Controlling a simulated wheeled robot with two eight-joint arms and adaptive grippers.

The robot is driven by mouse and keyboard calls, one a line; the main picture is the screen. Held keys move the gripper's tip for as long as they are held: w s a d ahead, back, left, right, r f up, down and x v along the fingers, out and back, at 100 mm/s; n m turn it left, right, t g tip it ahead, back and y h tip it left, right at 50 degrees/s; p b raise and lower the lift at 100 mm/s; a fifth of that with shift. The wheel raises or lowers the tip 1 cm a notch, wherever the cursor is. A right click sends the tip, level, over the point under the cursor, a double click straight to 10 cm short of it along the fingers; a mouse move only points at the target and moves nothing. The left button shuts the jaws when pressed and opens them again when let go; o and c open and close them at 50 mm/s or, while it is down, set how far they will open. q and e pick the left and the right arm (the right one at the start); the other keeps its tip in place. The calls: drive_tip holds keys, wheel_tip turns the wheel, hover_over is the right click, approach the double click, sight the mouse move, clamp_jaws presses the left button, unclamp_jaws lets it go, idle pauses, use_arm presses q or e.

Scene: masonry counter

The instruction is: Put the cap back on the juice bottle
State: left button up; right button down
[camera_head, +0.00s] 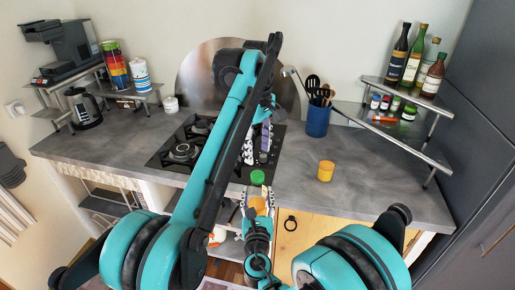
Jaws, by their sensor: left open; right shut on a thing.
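The juice bottle (257,203), orange in colour, is upright at the front edge of the counter, in the fingers of my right gripper (258,201). The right gripper is shut on it, and its arm hides the lower part. The green cap (257,177) shows at the bottle's top; I cannot tell how firmly it sits there. My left gripper (257,147) is open a little above and behind the cap, over the front of the black hob. It is apart from the cap in the picture and appears empty.
A yellow-orange cup (326,170) stands on the grey counter (370,192) to the right. A blue utensil holder (317,121) stands behind it. Corner shelves (400,135) hold bottles and small jars. The black hob (170,155) is partly behind my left arm. The counter's right front is clear.

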sight(257, 174)
idle(0.4)
use_arm(q)
drive_tip(key=shift+f, duration=4)
drive_tip(key=shift+c, duration=0.2)
